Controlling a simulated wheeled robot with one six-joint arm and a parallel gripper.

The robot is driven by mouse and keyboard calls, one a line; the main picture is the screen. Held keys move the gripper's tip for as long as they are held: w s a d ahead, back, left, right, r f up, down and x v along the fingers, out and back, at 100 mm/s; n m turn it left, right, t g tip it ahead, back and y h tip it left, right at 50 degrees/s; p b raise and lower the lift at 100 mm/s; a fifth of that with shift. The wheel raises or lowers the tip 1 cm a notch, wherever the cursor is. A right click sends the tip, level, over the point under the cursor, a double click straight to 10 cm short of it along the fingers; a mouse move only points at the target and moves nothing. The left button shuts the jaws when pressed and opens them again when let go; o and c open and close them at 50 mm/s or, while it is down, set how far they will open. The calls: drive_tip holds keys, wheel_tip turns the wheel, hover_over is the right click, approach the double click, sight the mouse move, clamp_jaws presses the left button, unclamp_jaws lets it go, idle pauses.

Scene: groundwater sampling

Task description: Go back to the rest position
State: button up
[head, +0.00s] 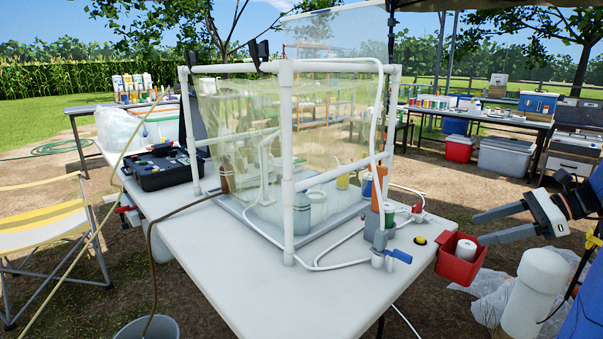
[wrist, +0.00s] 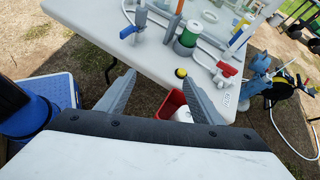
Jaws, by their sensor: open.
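My gripper (head: 492,226) is at the right in the head view. Its two grey fingers are spread apart, pointing left, with nothing between them. It hangs in the air above and to the right of the red bin (head: 461,259), which is fixed at the right edge of the white table (head: 330,295). In the wrist view my gripper (wrist: 165,97) is also open and empty. The red bin (wrist: 172,103) shows partly between the fingers, with a white roll or bottle in it. The table's edge lies just beyond the fingertips.
A clear-sided frame of white pipes (head: 288,150) stands on the table. A valve with a blue handle (head: 391,258), a green-banded spool (head: 389,213) and a yellow button (head: 420,240) sit near the right edge. A white cylinder (head: 535,290) stands below my gripper.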

drive_tip(key=s+a+f+n+g+h, duration=0.2)
drive_tip(key=s+a+n, duration=0.15)
drive_tip(key=a, duration=0.75)
drive_tip(key=s+a+f+n+h, duration=0.4)
drive_tip(key=s+n, duration=0.3)
drive_tip(key=n, duration=0.2)
drive_tip(key=s+a+f+n+h, duration=0.4)
drive_tip(key=s+a+n, duration=0.3)
drive_tip(key=n, duration=0.3)
drive_tip(key=shift+s+a+f+t, duration=0.3)
drive_tip(key=shift+s+f+t, duration=0.15)
drive_tip(key=shift+s, duration=0.35)
